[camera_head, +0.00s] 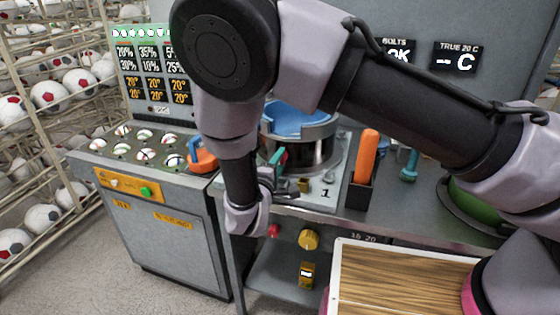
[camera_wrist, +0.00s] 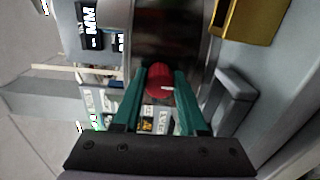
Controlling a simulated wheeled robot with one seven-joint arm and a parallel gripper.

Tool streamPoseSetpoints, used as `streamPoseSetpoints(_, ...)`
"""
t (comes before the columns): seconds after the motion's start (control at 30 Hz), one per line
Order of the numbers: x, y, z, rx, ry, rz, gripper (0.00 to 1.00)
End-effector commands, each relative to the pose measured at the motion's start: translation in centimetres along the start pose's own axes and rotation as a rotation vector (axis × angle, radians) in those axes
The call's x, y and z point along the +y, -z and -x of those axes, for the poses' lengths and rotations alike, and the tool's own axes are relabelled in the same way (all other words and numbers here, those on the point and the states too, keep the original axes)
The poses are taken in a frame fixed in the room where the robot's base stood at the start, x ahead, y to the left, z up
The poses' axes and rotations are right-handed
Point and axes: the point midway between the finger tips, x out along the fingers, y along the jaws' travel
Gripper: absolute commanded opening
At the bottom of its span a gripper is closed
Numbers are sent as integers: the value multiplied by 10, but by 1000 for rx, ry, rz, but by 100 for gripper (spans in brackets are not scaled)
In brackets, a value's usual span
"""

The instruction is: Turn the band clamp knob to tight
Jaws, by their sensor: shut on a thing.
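The band clamp knob (camera_wrist: 159,82) is red with a pale pointer mark and shows in the wrist view. My gripper (camera_wrist: 161,74) has its teal fingers on both sides of it, shut on it. In the head view, my gripper (camera_head: 278,157) reaches the front of the metal press ring (camera_head: 318,150), which holds a blue round top (camera_head: 298,118). My gripper and wrist hide the knob there. I cannot read a tight or loose mark beside the knob.
An orange-handled tool (camera_head: 366,152) stands in a dark holder right of the press. An orange-and-blue item (camera_head: 202,160) lies to the left. A brass block (camera_wrist: 245,18) is close to my gripper in the wrist view. A wooden board (camera_head: 400,282) lies front right.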

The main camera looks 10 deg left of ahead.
Motion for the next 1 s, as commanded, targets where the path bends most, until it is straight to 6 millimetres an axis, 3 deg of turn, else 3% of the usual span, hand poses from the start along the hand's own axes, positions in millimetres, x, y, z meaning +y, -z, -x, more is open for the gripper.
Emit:
streamPoseSetpoints(0.57, -2, 0, 2, 3, 3, -34, 0)
streamPoseSetpoints(0.6, -2, 0, 2, 2, 3, -34, 45)
streamPoseSetpoints(0.67, -2, 0, 1, 2, 3, -34, 68)
streamPoseSetpoints(0.7, -1, 0, 1, 2, 3, -34, 72)
streamPoseSetpoints(1.0, -1, 0, 2, 1, 1, -34, 72)
